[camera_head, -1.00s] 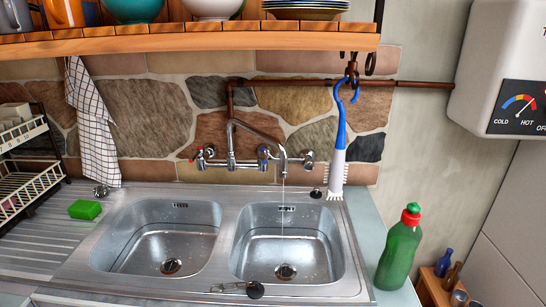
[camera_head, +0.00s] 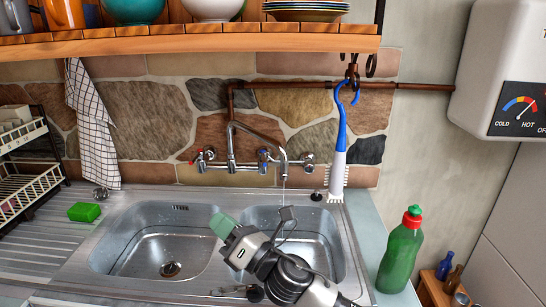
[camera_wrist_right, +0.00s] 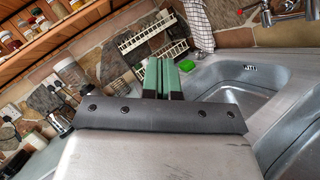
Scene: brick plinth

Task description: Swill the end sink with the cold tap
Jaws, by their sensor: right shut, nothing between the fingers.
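A wall tap with a red-marked handle (camera_head: 203,156) and a blue-marked handle (camera_head: 265,158) hangs above two steel basins. Its spout (camera_head: 282,160) points over the right basin (camera_head: 325,240), and a thin stream of water shows just below it. The left basin (camera_head: 135,240) looks empty, with its drain uncovered. My right gripper (camera_head: 222,224) is shut and empty above the divider between the basins, its green fingertips pointing up-left. In the wrist view its fingertips (camera_wrist_right: 160,72) lie together. My arm hides much of the right basin. My left gripper is not in view.
A green sponge (camera_head: 84,211) lies on the drainboard. A green bottle (camera_head: 400,250) stands right of the sink. A blue-handled brush (camera_head: 338,160) hangs from the pipe. A shelf (camera_head: 190,41) with dishes crosses above. A dish rack (camera_head: 28,160) stands at left.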

